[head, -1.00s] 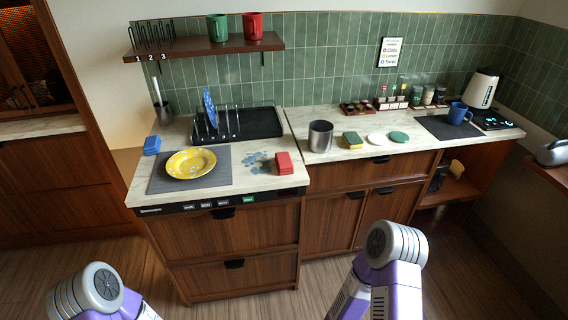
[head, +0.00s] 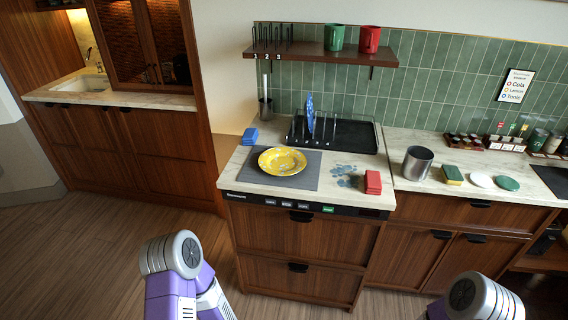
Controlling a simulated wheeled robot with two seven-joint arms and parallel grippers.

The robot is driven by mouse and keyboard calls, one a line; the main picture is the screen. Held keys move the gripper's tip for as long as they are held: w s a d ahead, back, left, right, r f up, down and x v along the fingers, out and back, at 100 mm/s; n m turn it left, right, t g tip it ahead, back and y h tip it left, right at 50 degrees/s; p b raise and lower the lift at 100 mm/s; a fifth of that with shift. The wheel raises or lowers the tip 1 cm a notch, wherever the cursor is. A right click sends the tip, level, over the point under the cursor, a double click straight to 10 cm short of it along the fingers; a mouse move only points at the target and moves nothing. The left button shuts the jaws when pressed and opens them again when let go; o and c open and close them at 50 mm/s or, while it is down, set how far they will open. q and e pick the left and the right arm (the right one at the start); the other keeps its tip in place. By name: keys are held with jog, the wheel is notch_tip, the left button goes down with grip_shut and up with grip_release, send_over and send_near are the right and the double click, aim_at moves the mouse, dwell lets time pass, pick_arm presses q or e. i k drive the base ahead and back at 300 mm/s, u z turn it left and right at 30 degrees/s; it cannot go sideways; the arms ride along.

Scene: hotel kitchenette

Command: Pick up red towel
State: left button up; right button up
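A red folded towel (head: 373,182) sits on the light counter near its front edge, at the right end of the left counter section. Blue-grey wet-looking spots (head: 346,174) lie on the counter just left of it. A blue folded towel (head: 250,136) sits at the left edge of the same counter. Parts of my two arms show at the bottom of the view, well below and in front of the counter. Neither of my grippers is in view.
A yellow patterned plate (head: 282,161) lies on a grey mat (head: 309,184). A dish rack stands on a black tray (head: 352,137) behind. A metal cup (head: 417,163), a sponge (head: 453,175) and two round pads (head: 481,180) stand right. The floor (head: 90,250) at left is clear.

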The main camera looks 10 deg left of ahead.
aim_at(372, 180)
jog(key=k, duration=0.35)
jog(key=u, duration=0.8)
jog(key=i, duration=1.1)
jog(key=z, duration=0.45)
